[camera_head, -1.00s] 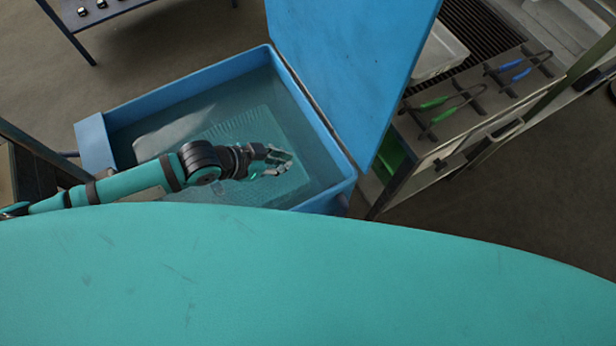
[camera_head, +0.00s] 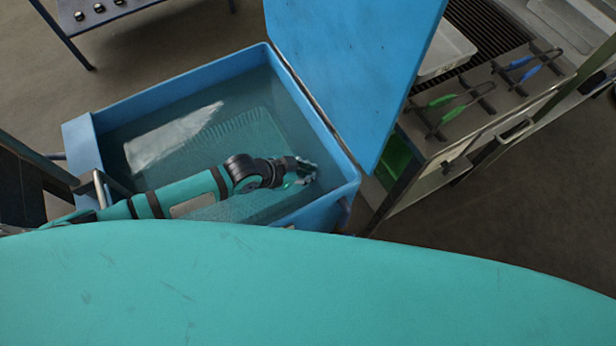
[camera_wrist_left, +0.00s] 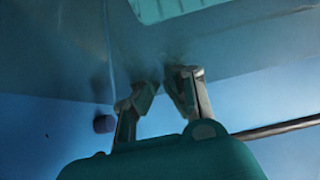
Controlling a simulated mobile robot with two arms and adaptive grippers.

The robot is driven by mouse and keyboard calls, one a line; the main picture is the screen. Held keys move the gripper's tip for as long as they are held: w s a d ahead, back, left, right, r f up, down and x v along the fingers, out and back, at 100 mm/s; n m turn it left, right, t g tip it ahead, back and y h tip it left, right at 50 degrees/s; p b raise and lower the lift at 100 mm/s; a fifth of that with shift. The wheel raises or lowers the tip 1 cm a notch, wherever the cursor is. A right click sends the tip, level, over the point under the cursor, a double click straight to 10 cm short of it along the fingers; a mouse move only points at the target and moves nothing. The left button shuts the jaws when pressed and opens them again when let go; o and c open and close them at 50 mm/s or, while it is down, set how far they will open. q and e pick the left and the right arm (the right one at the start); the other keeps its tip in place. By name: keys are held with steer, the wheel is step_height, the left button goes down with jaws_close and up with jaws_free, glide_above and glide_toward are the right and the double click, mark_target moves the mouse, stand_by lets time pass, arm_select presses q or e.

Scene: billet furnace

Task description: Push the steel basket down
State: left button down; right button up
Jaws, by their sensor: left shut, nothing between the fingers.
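The steel basket (camera_head: 243,128) shows as a pale mesh shape under the liquid in the blue tank (camera_head: 180,78). My left arm covers part of it, and how deep it sits is hard to tell. A pale ribbed piece that seems to be the basket (camera_wrist_left: 172,8) shows at the top of the left wrist view. My left gripper (camera_head: 309,172) is over the tank's right end, close to the inner wall and apart from the visible mesh. Its fingers (camera_wrist_left: 163,88) are shut and hold nothing. My right gripper is not in view.
The tank's blue lid (camera_head: 350,70) stands raised along the right side. Beyond it a bench holds green-handled tongs (camera_head: 452,102), blue-handled tongs (camera_head: 525,67) and a pale tray (camera_head: 445,50). A grey bent bar (camera_head: 99,188) stands by the tank's left end.

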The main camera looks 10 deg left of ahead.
mark_target(308, 187)
arm_select(q)
steer(key=shift+d+f, duration=0.1)
steer(key=shift+f, duration=2)
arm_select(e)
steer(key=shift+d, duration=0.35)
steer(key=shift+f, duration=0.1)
arm_select(q)
step_height(308, 187, down, 5)
steer(key=b, duration=0.4)
steer(key=shift+f+b, duration=0.15)
steer(key=shift+b, duration=0.2)
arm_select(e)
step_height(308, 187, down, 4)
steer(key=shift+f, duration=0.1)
arm_select(q)
steer(key=shift+r, duration=0.25)
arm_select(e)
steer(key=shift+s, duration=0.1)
